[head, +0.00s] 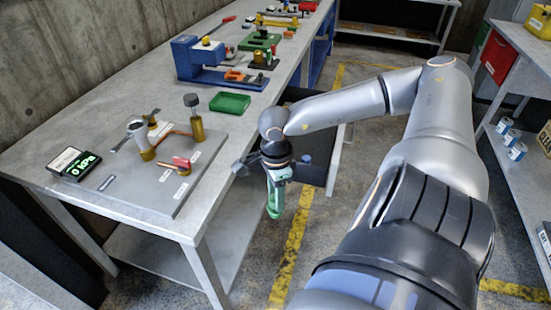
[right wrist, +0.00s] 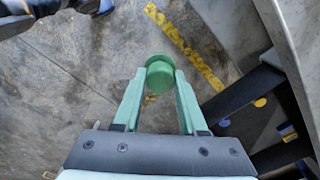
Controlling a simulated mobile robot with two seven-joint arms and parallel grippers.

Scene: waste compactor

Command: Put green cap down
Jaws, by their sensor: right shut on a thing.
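My right gripper (head: 273,208) hangs over the floor beside the workbench's right edge, pointing down, in the head view. In the right wrist view its pale green fingers (right wrist: 160,88) are shut on the green cap (right wrist: 160,72), a small round cap held at the fingertips. In the head view the cap is hard to tell apart from the green fingers. A small green tray (head: 230,103) lies on the bench, behind and left of the gripper, and looks empty. My left gripper is not in view.
A blue fixture (head: 205,60) stands farther back. An open dark drawer (head: 316,172) juts out beside my gripper. Shelves stand at right.

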